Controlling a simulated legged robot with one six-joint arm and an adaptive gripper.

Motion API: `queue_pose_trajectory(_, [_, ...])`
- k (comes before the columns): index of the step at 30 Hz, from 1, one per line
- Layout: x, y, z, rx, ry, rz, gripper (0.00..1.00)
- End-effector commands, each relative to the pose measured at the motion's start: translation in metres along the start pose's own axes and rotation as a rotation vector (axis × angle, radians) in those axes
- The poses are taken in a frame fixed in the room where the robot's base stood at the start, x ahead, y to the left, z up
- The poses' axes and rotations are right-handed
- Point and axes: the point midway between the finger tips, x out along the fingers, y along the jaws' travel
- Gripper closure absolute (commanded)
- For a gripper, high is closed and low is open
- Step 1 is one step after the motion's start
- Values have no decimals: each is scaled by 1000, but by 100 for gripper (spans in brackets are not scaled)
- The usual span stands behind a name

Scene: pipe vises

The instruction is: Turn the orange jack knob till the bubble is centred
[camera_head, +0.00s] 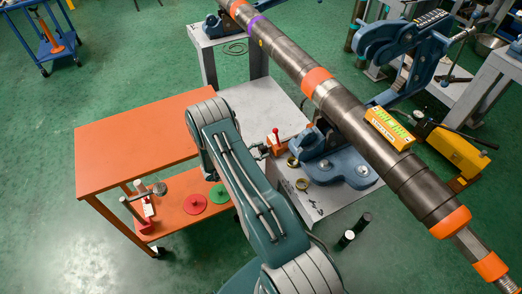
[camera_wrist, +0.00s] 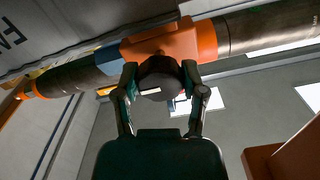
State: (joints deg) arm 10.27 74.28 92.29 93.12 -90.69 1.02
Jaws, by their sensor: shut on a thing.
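The orange jack (camera_head: 276,144), with a red-tipped lever on top, stands on the grey bench beside the blue vise. In the wrist view the orange jack body (camera_wrist: 172,42) fills the top middle. My gripper (camera_wrist: 160,82) has its two fingers on either side of a dark round knob (camera_wrist: 160,72) on the jack's face, shut on it. In the head view my gripper (camera_head: 262,151) is small and partly hidden behind my arm. A yellow level (camera_head: 390,128) with a greenish vial lies along the top of the long dark pipe (camera_head: 345,105). The bubble is too small to place.
A blue vise (camera_head: 338,165) supports the pipe near the jack, with brass rings on the bench (camera_head: 315,208) close by. An orange table (camera_head: 140,135) stands left of my arm, with red and green discs on its lower shelf. Green floor is open at lower left.

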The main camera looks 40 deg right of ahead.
Motion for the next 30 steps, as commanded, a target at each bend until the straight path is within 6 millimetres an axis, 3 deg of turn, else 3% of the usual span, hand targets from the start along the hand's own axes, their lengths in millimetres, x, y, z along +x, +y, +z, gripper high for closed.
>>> queue_pose_trajectory(8, [1,0,-1,13,2,1,93])
queue_pose_trajectory(9, [1,0,-1,12,2,1,41])
queue_pose_trajectory(11, [1,0,-1,12,2,1,14])
queue_pose_trajectory(12, [1,0,0,12,2,1,11])
queue_pose_trajectory(24, [-1,0,0,11,1,0,11])
queue_pose_trajectory(30, [-26,-1,0,11,0,-4,11])
